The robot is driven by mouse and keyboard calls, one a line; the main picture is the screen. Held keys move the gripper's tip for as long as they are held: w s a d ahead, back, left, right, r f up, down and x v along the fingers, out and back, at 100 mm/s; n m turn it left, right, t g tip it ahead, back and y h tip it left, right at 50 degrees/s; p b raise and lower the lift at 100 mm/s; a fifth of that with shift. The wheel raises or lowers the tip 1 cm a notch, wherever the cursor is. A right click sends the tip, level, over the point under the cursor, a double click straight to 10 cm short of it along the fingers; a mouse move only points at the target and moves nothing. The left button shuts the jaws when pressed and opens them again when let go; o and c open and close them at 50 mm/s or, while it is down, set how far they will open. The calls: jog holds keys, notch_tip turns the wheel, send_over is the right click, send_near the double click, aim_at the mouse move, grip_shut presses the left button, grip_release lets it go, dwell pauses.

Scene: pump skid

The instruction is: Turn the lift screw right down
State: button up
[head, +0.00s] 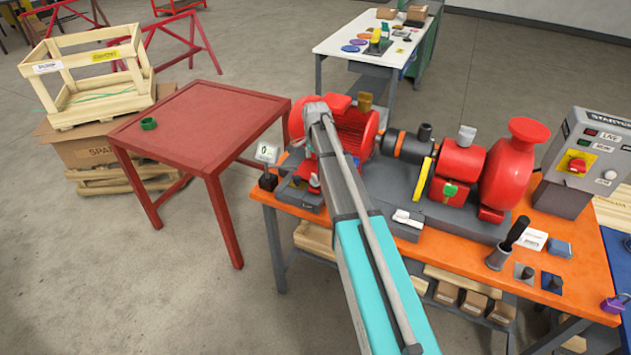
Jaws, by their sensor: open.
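The pump skid stands on an orange bench (455,250), with a red motor (355,130) at its left end and a red pump (510,170) at its right. A dark grey base (375,185) lies under them. My arm, with a teal link and a grey link, reaches from the bottom of the picture to the motor's left end and covers part of it. My gripper is hidden behind the arm. I cannot pick out the lift screw. A small grey and red fixture (298,192) sits at the bench's left end, partly behind my arm. A small display (266,153) beside it shows what looks like 0.
A red table (200,125) with a green ring (149,124) stands to the left. A grey starter box (588,160) stands at the bench's right. A holder with a black-handled tool (507,245) is on the front edge. A white table (365,40) stands behind.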

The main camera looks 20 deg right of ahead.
aim_at(315, 176)
jog(key=shift+f+b, duration=3)
jog(key=shift+f, duration=0.25)
jog(key=c, duration=1.1)
jog(key=shift+c, duration=0.2)
jog(key=shift+n, duration=2.8)
